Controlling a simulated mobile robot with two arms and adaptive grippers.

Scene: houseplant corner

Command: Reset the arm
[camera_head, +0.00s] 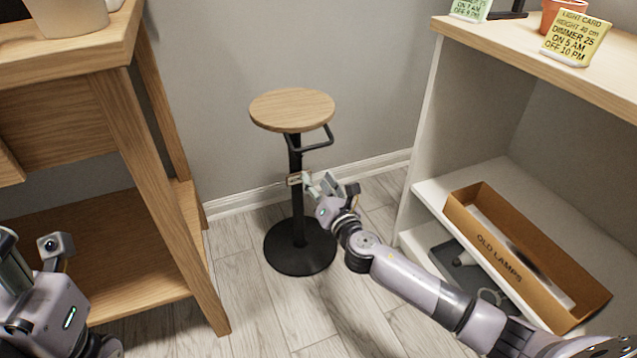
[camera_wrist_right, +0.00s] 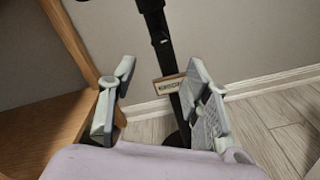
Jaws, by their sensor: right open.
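My right gripper (camera_head: 316,184) is open in front of the black post of a round wooden-topped stool (camera_head: 292,110). In the right wrist view its two grey fingers (camera_wrist_right: 158,100) stand wide apart with nothing held between them. The stool's post (camera_wrist_right: 158,35) and a small framed tag on it (camera_wrist_right: 168,84) show beyond the fingers; I cannot tell whether the gripper touches them. My right arm reaches in from the lower right. My left gripper (camera_head: 12,268) is partly cut off at the lower left edge, and its fingers are not clear.
A wooden table with a lower shelf (camera_head: 150,190) stands on the left, close to my left arm. A white shelf unit (camera_head: 480,90) on the right holds an OLD LAMPS box (camera_head: 500,245) and, on top, a yellow light card (camera_head: 576,38). Open floor (camera_head: 240,290) lies between them.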

